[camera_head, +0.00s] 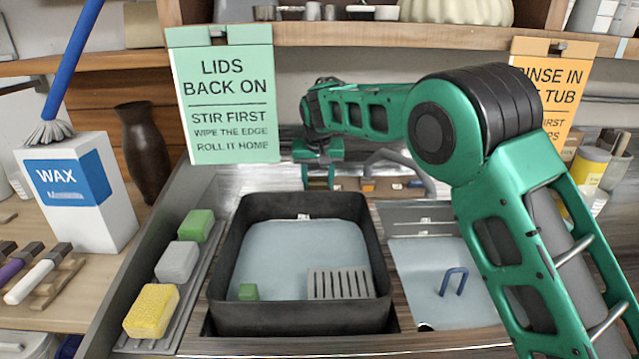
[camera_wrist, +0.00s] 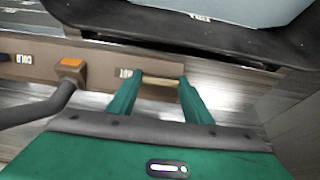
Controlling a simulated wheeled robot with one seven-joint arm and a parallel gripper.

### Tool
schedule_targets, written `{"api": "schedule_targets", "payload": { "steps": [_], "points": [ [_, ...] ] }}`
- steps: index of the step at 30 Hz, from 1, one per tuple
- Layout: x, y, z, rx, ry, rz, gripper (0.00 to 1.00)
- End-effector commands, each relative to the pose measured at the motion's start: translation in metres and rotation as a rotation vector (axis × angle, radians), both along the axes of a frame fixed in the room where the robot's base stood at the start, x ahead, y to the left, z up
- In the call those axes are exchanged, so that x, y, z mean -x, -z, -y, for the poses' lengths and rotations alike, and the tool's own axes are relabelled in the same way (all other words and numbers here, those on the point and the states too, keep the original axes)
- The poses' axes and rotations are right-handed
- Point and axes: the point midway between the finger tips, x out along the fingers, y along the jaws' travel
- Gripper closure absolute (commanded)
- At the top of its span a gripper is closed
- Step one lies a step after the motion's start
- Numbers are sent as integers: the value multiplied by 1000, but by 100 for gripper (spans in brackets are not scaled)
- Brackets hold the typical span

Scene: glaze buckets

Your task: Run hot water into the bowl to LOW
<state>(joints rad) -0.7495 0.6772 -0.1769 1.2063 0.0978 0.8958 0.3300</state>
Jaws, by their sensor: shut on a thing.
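My gripper (camera_head: 320,180) is at the back of the sink, behind the dark tub. In the wrist view its two green fingers (camera_wrist: 158,95) are closed on the pale, brass-coloured hot-water lever (camera_wrist: 160,80), beside the HOT label (camera_wrist: 125,72). The dark square bowl (camera_head: 232,265) sits left of centre with a flat, blue-grey surface inside; I cannot tell its water level. A small white label on its far inner wall is too small to read. The grey spout (camera_wrist: 45,103) shows left of the fingers; no stream is clearly visible.
An orange button (camera_wrist: 72,64) and COLD label (camera_wrist: 25,59) are left of the lever. A second basin (camera_head: 430,275) with a blue handle (camera_head: 454,281) is right.

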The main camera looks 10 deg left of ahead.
Motion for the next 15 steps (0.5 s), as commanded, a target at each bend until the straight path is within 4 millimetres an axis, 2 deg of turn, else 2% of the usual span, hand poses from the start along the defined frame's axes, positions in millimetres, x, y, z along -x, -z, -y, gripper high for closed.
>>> {"api": "schedule_targets", "payload": {
  "steps": [15],
  "points": [
    [1,0,-1,184,-251,37,77]
  ]
}}
